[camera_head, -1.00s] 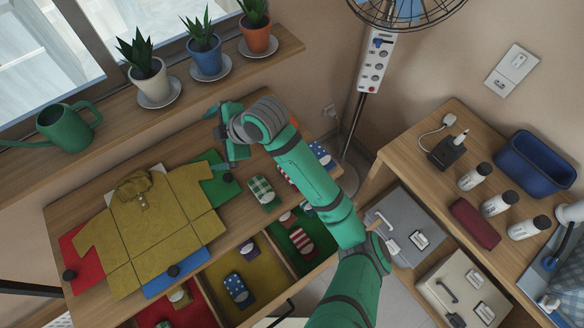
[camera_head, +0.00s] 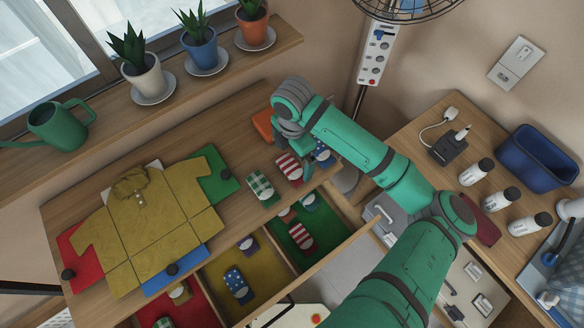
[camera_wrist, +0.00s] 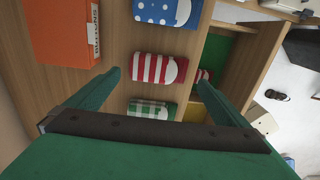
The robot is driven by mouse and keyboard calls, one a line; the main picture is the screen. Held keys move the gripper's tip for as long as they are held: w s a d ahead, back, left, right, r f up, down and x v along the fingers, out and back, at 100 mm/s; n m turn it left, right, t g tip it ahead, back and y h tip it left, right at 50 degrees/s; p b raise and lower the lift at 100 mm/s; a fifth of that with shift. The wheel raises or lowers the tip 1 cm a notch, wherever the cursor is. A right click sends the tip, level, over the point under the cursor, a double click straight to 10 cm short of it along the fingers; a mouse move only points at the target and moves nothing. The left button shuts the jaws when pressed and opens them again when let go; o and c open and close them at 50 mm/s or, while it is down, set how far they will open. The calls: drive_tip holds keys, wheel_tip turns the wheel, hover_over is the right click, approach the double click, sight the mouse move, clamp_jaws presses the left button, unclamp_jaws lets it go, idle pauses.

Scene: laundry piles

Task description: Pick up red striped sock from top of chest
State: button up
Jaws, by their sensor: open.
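The red striped sock (camera_head: 289,168) is a rolled red-and-white bundle on top of the chest (camera_head: 105,197). It lies between the green checked sock (camera_head: 261,186) and the blue dotted sock (camera_head: 322,152). In the wrist view the red striped sock (camera_wrist: 157,69) lies ahead, between the directions of my two fingers. My gripper (camera_wrist: 150,88) is open and empty, above the chest top. In the head view my gripper (camera_head: 294,148) is partly hidden by my wrist, close to the striped sock. I cannot tell the exact height gap.
An orange box (camera_wrist: 62,35) stands left of the socks in the wrist view. An open drawer below the chest top has coloured compartments; another red striped sock (camera_head: 302,236) lies in its green one (camera_head: 318,222).

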sight(292, 168)
drive_tip(key=shift+w+a+f, duration=0.1)
drive_tip(key=shift+a+f, duration=0.05)
drive_tip(key=shift+f, duration=2.8)
drive_tip(key=c, duration=0.8)
